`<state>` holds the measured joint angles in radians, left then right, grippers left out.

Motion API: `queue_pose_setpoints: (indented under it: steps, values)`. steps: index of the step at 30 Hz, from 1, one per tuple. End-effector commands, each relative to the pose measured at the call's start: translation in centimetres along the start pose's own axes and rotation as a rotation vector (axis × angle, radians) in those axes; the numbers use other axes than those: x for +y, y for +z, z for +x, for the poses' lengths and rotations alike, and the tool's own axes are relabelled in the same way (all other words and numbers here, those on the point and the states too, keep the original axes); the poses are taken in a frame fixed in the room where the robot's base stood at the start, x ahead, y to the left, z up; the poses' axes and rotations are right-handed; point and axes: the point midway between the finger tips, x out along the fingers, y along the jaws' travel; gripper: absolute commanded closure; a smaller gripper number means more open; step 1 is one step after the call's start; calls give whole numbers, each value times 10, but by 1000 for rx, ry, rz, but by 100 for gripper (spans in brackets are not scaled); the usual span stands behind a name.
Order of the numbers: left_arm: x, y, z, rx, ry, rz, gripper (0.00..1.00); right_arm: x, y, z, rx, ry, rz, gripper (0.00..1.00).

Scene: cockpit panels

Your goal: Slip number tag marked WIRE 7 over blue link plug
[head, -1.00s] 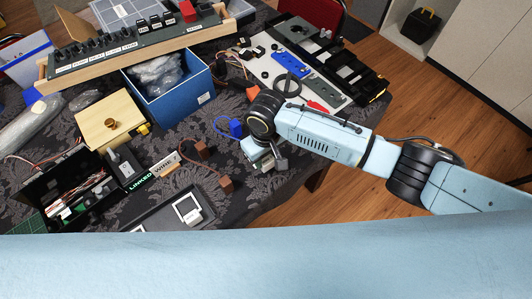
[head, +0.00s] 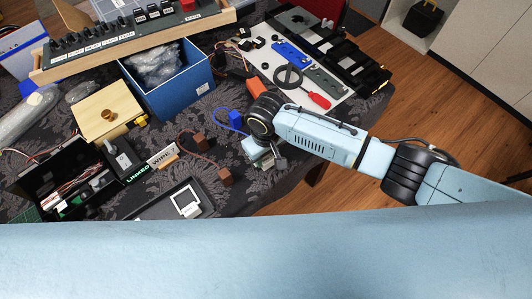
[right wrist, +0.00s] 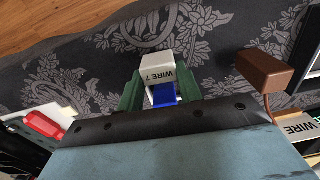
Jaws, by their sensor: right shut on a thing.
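The white tag marked WIRE 7 (right wrist: 157,68) sits between the green fingers of my right gripper (right wrist: 160,88), which is shut on it. In the head view my right gripper (head: 262,155) hangs over the table's right part. The blue link plug (head: 234,118), with a blue wire loop, is just up and left of the gripper. In the right wrist view a blue part (right wrist: 163,95) shows between the fingers, right against the tag's lower side. I cannot tell whether the tag is around it. My left gripper is not in view.
Brown blocks (head: 225,175) on a wire and another WIRE label (head: 163,155) lie left of the gripper. A blue box (head: 170,100) stands farther left. The table edge is close on the right.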

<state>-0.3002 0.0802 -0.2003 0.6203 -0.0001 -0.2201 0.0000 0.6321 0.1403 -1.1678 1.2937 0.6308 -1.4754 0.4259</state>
Motion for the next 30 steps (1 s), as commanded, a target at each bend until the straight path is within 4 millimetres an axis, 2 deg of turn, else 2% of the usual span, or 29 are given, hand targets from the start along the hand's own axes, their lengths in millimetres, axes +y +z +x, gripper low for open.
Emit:
queue_pose_setpoints:
  steps: [1, 2, 7, 15, 19, 23, 30]
  values:
    - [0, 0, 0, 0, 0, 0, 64, 0, 0, 0, 0, 0, 0, 94]
    - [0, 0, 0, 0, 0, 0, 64, 0, 0, 0, 0, 0, 0, 62]
    - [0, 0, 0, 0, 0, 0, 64, 0, 0, 0, 0, 0, 0, 40]
    - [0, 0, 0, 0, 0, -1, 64, 0, 0, -1, 0, 0, 0, 39]
    - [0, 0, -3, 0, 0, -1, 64, 0, 0, -10, 2, -1, -1, 39]
    - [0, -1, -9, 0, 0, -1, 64, 0, 0, -33, 3, -1, 0, 39]
    - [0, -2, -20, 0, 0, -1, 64, 0, 0, -88, 3, -1, -2, 39]
